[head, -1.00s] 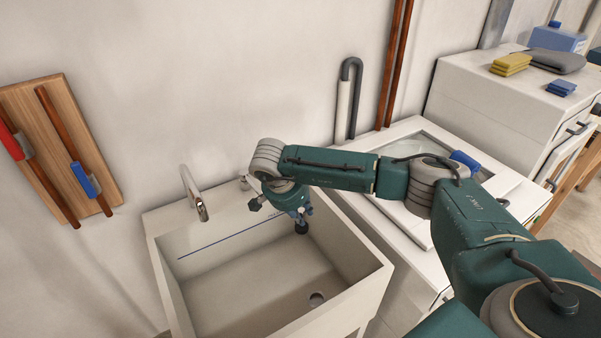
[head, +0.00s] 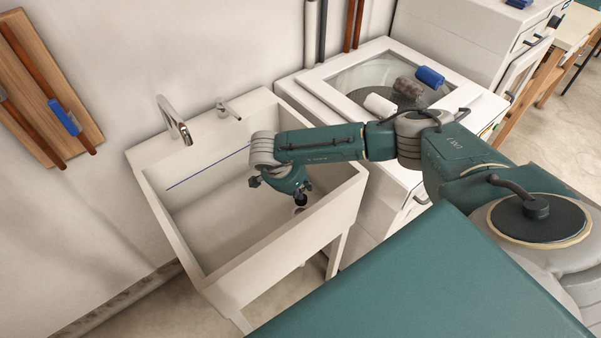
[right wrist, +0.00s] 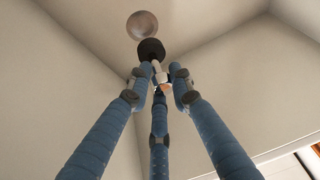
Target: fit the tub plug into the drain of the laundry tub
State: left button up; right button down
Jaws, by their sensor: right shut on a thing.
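The laundry tub (head: 285,243) is a pale, deep basin on legs by the wall. My right gripper (head: 302,187) is inside the tub space, pointing down, with its three blue fingers closed on the tub plug. The plug is a dark round piece (right wrist: 151,49) with a light stem between the fingertips. The drain (right wrist: 142,25) is a round metallic opening in the tub floor. In the head view the drain (head: 298,210) is partly hidden beneath the plug. My left gripper is not visible.
A chrome faucet (head: 172,118) and a smaller tap (head: 228,108) stand on the tub's back rim. The tub walls surround my gripper. A white washer (head: 320,95) with a glass lid stands at the right, with a blue roll (head: 430,77) on it.

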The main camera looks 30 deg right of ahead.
aim_at(301, 205)
jog(key=shift+f+b, duration=2.5)
jog(key=shift+f, duration=0.45)
jog(key=shift+f+b, duration=1.4)
jog(key=shift+b, duration=0.15)
jog(key=c, duration=1.5)
grip_release()
jog(key=shift+r, duration=0.1)
jog(key=v, duration=1.2)
jog(key=shift+d, duration=0.1)
